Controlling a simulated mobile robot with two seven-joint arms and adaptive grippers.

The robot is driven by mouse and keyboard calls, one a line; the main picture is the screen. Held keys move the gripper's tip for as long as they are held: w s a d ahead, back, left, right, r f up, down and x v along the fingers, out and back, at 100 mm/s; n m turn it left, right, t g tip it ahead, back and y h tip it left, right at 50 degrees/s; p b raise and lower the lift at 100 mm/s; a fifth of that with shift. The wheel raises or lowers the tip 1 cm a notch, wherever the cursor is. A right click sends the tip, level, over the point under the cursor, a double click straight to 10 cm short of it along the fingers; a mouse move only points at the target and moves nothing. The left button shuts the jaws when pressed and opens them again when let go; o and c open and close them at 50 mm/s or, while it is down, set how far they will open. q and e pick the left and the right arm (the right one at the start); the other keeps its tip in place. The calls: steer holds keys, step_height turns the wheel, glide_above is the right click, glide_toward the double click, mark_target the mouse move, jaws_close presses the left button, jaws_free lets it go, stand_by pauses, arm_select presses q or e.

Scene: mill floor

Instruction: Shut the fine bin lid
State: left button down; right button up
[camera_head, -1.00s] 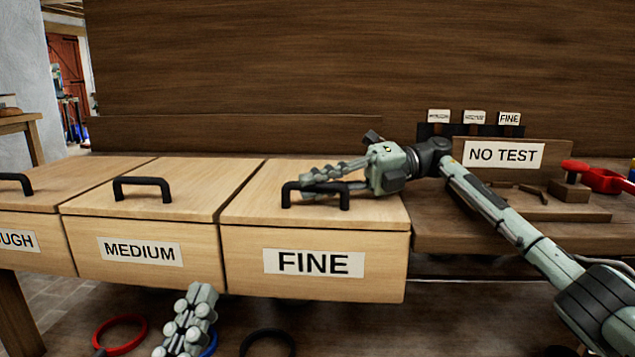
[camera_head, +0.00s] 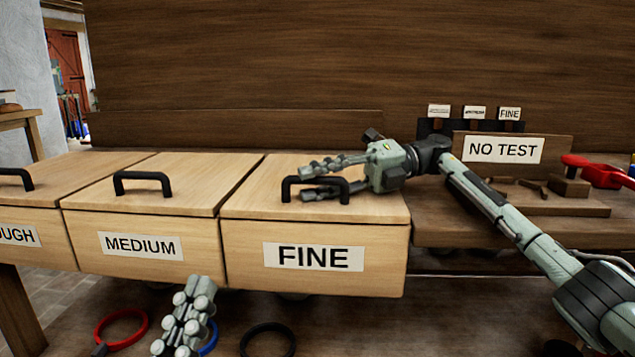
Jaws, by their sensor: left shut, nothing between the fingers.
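The fine bin (camera_head: 312,278) is a pale wooden box with a FINE label on its front. Its lid (camera_head: 250,205) lies flat on the box, level with the lids beside it, with no gap visible. The lid has a black bar handle (camera_head: 315,181). My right gripper (camera_head: 312,181) is at this handle, coming from the right, with its fingers spread apart. One finger lies above and behind the bar and the other lower, near the lid; whether they touch the handle I cannot tell. My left gripper (camera_head: 185,325) is shut and empty, low in front of the medium bin.
The medium bin (camera_head: 85,240) and the rough bin (camera_head: 30,255) stand to the left with lids down. A NO TEST sign (camera_head: 502,149) stands on the bench at right, near a red tool (camera_head: 600,175). Red (camera_head: 108,345) and black (camera_head: 268,328) rings lie below.

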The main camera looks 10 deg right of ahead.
step_height(320, 180, up, 10)
steer(key=shift+r, duration=0.1)
stand_by(0.4)
steer(key=shift+w, duration=0.1)
steer(key=f+p+v, duration=0.1)
steer(key=p+v, duration=0.4)
steer(key=v, duration=0.4)
steer(key=shift+d+f+p, duration=0.15)
steer(key=shift+f+p, duration=0.15)
steer(key=shift+w, duration=0.1)
stand_by(0.3)
